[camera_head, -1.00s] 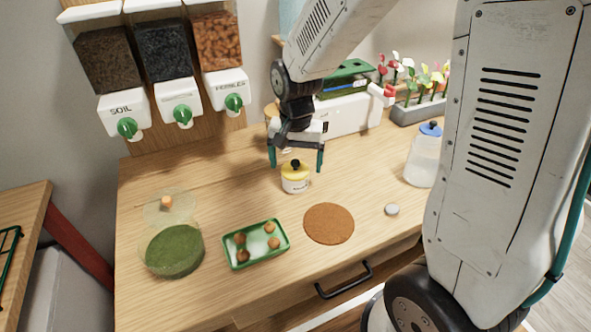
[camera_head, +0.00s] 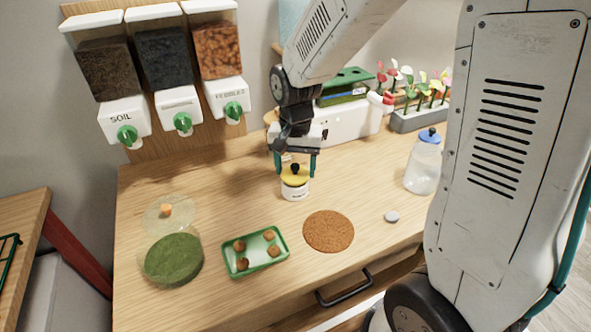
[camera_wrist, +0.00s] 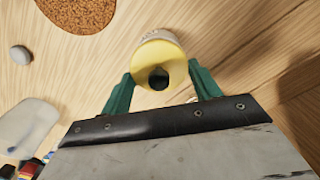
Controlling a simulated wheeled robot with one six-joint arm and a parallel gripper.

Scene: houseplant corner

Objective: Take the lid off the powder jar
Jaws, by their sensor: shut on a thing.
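The powder jar (camera_head: 296,192) is a small white jar with a label, upright on the wooden bench. Its yellow lid (camera_head: 289,181) with a black knob (camera_head: 295,168) sits on top, and no gap shows between them. My gripper (camera_head: 296,174) reaches down from above, its green fingers on either side of the lid, shut on it. In the wrist view the lid (camera_wrist: 146,60) lies between the fingertips (camera_wrist: 160,75). The lid hides most of the jar (camera_wrist: 158,36) there.
A cork mat (camera_head: 328,231) lies in front of the jar, beside a green tray (camera_head: 228,263) of brown balls. A moss dish (camera_head: 174,258) is at left. A blue-lidded clear jar (camera_head: 422,172) and a grey disc (camera_head: 392,217) are at right. Dispensers (camera_head: 178,110) hang behind.

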